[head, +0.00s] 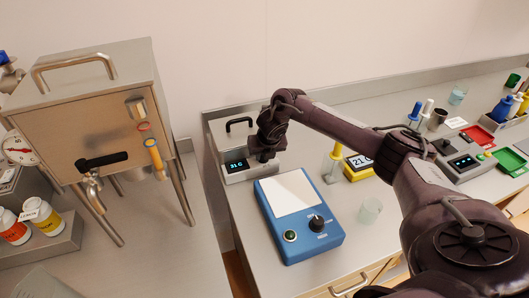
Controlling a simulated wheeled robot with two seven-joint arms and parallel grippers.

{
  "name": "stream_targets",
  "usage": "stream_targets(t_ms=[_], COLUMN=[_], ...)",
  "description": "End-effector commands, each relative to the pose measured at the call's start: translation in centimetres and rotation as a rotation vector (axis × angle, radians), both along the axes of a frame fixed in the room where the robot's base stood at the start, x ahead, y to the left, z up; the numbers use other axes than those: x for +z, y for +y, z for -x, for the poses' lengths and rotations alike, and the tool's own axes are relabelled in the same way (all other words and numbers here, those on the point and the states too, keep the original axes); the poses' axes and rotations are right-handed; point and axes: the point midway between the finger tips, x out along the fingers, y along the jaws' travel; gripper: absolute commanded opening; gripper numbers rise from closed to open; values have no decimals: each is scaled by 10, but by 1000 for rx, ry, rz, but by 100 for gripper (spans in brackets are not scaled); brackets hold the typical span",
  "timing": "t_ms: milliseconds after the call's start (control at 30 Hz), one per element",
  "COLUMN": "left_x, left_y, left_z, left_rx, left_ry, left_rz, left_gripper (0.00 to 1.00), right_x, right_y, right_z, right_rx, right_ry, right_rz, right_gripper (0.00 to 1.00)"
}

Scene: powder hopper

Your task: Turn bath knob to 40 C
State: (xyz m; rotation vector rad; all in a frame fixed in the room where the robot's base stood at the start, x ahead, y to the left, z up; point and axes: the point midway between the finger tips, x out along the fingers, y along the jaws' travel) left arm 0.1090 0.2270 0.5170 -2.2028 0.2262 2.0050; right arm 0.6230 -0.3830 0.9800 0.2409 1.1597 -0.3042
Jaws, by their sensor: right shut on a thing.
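The bath (231,178) is a low steel box against the back wall, left of the middle of the head view. It has a black lid handle and a small dark display (236,165) on its front; the blue digits seem to read 31 C. My right gripper (263,158) comes down at the right part of the bath's front and is shut on the bath knob. The wrist and jaws hide the knob and its marks. My left gripper is not in view.
A blue device (294,250) with a white top plate and black knob stands just in front of the bath. A steel hopper (85,125) on legs stands left.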

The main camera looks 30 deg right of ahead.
Motion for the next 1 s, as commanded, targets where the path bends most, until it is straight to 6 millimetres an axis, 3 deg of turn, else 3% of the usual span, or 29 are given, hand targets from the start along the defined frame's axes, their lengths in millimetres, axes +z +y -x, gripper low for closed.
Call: stream_targets(t_ms=[600,1000], left_x=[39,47], left_y=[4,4], left_z=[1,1], left_rx=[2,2], left_ry=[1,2], left_rz=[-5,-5], left_gripper=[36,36], right_x=[4,2], right_y=[5,5], right_z=[-3,-4], right_rx=[-498,-637], right_ry=[-3,-3], right_rz=[-1,-1], right_gripper=[1,1])
